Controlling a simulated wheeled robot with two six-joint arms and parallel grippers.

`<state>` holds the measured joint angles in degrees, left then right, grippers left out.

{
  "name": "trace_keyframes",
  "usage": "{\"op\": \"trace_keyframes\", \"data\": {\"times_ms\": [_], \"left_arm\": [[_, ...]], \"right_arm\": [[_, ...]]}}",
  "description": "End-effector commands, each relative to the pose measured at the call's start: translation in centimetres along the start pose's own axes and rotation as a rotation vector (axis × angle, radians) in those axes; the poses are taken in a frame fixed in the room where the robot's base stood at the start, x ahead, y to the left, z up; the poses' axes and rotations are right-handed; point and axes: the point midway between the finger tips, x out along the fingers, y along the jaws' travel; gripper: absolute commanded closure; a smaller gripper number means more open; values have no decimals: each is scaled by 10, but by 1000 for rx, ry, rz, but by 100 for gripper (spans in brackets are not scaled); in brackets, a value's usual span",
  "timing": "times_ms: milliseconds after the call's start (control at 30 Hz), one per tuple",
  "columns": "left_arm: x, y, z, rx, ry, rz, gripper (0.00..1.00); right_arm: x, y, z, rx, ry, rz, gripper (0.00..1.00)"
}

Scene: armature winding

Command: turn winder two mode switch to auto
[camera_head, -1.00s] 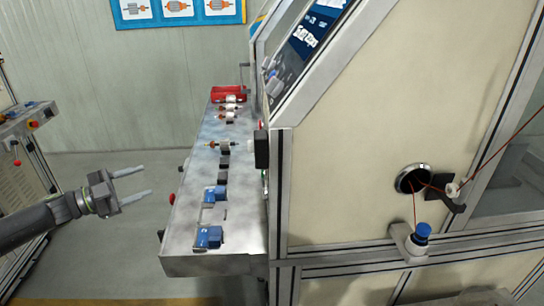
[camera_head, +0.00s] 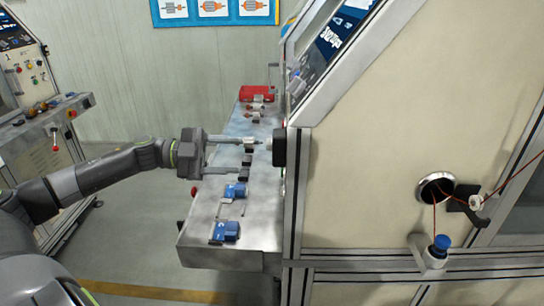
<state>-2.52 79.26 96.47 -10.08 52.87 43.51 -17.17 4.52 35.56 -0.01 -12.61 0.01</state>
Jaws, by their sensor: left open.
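My left gripper (camera_head: 222,157) is open, its two fingers pointing right over the metal bench (camera_head: 205,237) of the near winding machine. An armature part (camera_head: 249,142) lies on the bench by the upper fingertip; I cannot tell whether they touch. Nothing shows clearly held between the fingers. A sloped control panel (camera_head: 327,38) on the machine shows only edge-on at the top. A second machine's panel (camera_head: 25,70) with small buttons and knobs stands at the far left. I cannot make out which control is the mode switch. My right gripper does not show.
Blue blocks (camera_head: 226,231) sit on the near part of the bench, and a red box (camera_head: 257,93) at its far end. A black block (camera_head: 292,148) juts from the machine's frame. The cream side wall (camera_head: 390,130) fills the right. Floor is clear between the machines.

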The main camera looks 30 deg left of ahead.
Motion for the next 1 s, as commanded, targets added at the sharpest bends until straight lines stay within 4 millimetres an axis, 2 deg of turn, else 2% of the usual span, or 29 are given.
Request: {"op": "trace_keyframes", "data": {"times_ms": [100,600,800,1000], "left_arm": [[17,-2,-2,2,6,-4,50],[77,-3,-3,2,5,-5,50],[92,-2,-2,2,2,-3,50],[97,-1,0,1,-1,-2,50]], "right_arm": [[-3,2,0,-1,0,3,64],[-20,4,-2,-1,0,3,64],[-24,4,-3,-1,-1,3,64],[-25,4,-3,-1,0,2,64]]}}
